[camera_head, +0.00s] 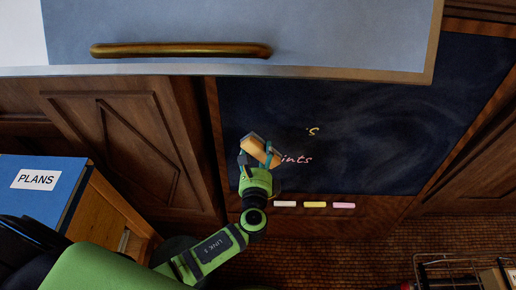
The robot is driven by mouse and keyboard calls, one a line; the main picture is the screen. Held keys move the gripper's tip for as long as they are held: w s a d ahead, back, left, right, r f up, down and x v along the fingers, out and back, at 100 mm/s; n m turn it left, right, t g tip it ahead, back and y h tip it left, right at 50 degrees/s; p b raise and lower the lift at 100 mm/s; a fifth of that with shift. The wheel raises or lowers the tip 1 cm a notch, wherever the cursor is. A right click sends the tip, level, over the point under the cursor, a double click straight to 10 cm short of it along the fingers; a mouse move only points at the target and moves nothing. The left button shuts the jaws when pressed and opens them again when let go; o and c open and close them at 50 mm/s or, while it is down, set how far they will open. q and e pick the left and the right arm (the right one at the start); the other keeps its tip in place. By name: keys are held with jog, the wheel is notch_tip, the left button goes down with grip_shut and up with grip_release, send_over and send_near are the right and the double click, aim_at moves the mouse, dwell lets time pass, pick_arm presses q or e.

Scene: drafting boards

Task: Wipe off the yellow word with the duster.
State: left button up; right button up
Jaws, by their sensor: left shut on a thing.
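The dark chalkboard (400,110) fills the middle and right of the head view. A short bit of yellow writing (313,131), reading like an "s" with a small mark before it, shows on it. Below that is pink writing (297,159), of which "ints" shows; its left end is hidden behind my gripper. My left gripper (260,157) is shut on the duster (261,149), a tan block with a dark end. It is left of the yellow writing and slightly lower. I cannot tell whether the duster touches the board. My right gripper is not in view.
White (285,204), yellow (315,205) and pink (344,205) chalks lie on the board's lower ledge. A panel with a brass handle (180,50) overhangs the top left. A blue-topped "PLANS" box (70,175) stands left. A wire basket (450,268) is at bottom right.

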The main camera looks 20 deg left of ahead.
pick_arm(q)
jog(key=shift+p+v, duration=0.35)
jog(key=shift+v, duration=1.15)
